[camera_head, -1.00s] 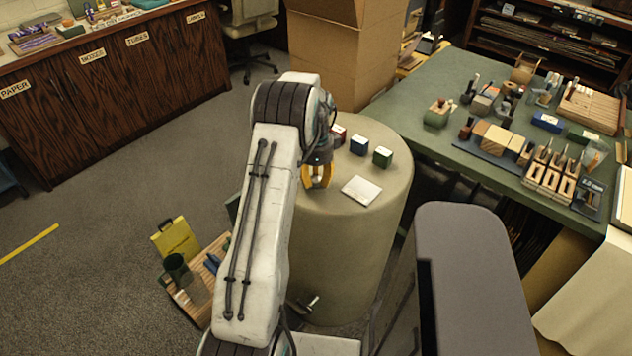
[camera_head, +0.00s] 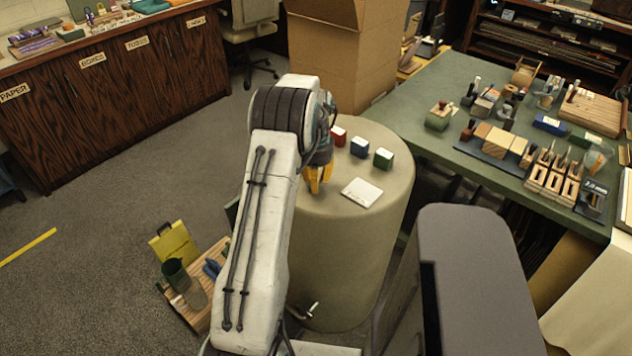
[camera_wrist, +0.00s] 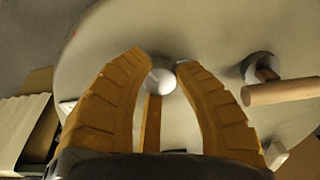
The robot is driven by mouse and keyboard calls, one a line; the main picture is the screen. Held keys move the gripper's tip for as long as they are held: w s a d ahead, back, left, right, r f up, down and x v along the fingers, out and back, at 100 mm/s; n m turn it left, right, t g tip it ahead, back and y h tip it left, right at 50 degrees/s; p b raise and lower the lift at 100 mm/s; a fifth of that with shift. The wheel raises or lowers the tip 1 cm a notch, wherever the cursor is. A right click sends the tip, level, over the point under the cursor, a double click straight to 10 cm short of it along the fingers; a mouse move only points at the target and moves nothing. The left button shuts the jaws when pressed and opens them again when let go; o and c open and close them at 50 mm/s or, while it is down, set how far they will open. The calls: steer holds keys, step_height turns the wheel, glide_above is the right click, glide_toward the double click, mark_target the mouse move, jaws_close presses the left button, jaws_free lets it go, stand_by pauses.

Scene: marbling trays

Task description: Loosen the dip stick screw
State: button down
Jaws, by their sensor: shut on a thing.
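My gripper (camera_head: 316,188) is low over the round beige drum top (camera_head: 325,207), left of the white square tile. In the wrist view its two orange fingers (camera_wrist: 161,68) curve in and close on a round silver screw head (camera_wrist: 160,81), one fingertip on each side. A narrow wooden stick (camera_wrist: 152,128) runs from beneath the screw head toward the palm. The screw and stick are hidden behind my arm and gripper in the head view.
The white tile (camera_head: 361,192) and red (camera_head: 338,136), blue (camera_head: 359,146) and green (camera_head: 383,158) cubes are on the drum top. A grey round piece with a wooden rod (camera_wrist: 280,92) is close to the right finger. A green workbench (camera_head: 440,150) stands to the right.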

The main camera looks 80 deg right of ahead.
steer(key=n, duration=0.7)
steer(key=shift+a+f, duration=0.1)
steer(key=shift+f, duration=0.05)
steer(key=n, duration=0.4)
steer(key=shift+b, duration=0.3)
steer(key=n, duration=0.4)
steer(key=shift+n, duration=0.3)
steer(key=n, duration=0.3)
steer(key=shift+n, duration=0.3)
steer(key=n, duration=0.3)
steer(key=shift+n, duration=0.3)
steer(key=n, duration=0.3)
steer(key=shift+n, duration=2.2)
